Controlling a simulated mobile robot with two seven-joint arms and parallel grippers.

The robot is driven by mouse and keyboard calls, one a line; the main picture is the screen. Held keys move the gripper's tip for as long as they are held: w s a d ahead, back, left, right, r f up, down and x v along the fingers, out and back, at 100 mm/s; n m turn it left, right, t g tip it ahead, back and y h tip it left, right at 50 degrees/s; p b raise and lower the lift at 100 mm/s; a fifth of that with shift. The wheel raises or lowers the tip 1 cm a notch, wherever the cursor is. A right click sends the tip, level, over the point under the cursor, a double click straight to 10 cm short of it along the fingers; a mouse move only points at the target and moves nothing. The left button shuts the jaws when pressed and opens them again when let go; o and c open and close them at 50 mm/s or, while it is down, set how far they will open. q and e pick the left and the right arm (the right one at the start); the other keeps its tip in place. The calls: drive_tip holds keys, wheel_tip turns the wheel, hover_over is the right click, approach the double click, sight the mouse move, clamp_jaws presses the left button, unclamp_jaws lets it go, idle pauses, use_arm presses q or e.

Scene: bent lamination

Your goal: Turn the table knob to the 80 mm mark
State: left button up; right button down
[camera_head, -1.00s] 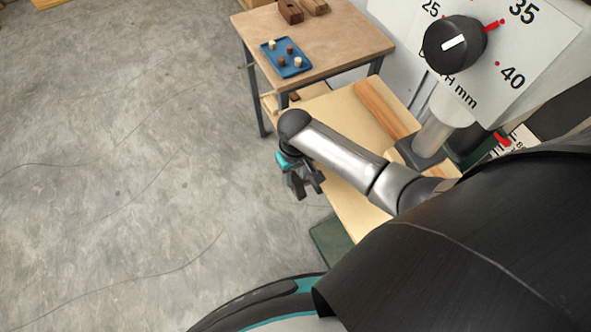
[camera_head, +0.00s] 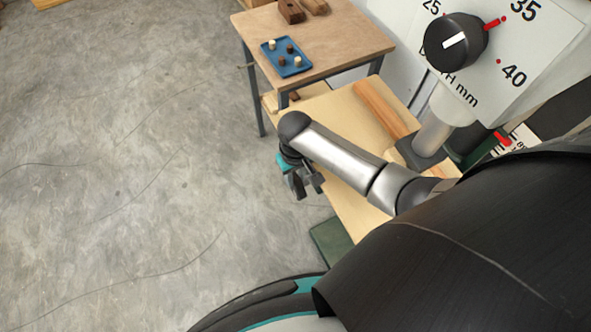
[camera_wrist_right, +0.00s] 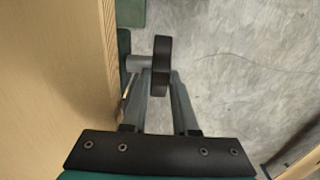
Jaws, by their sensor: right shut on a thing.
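The table knob (camera_wrist_right: 162,62) is a dark disc, seen nearly edge-on in the right wrist view, on a short grey shaft beside the wooden table top (camera_wrist_right: 50,70). My right gripper (camera_wrist_right: 158,85) is shut on it, with a finger on either side of the lower part. In the head view my right gripper (camera_head: 304,184) is low beside the table's left edge, and the knob cannot be made out there. A scale (camera_head: 521,137) with a red pointer (camera_head: 503,139) is partly hidden behind my dark arm; its reading is too small to tell. My left gripper is not in view.
A black depth dial (camera_head: 455,42) with a red pointer near 35 is on the machine. A wooden strip (camera_head: 380,107) lies on the table top (camera_head: 345,122). A side table (camera_head: 340,50) holds a blue tray (camera_head: 287,65). Grey floor is open at left.

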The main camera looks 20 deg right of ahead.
drive_tip(key=shift+w, duration=0.15)
drive_tip(key=shift+g, duration=0.4)
drive_tip(key=shift+w+f+g+b, duration=0.15)
drive_tip(key=shift+w+g+b, duration=0.15)
drive_tip(key=shift+g, duration=0.2)
drive_tip(key=shift+w+f+g+b, duration=0.2)
drive_tip(key=shift+f+g+b, duration=0.1)
drive_tip(key=shift+g+b, duration=0.8)
drive_tip(key=shift+r, duration=0.1)
drive_tip(key=c, duration=1)
unclamp_jaws()
drive_tip(key=shift+o, duration=0.2)
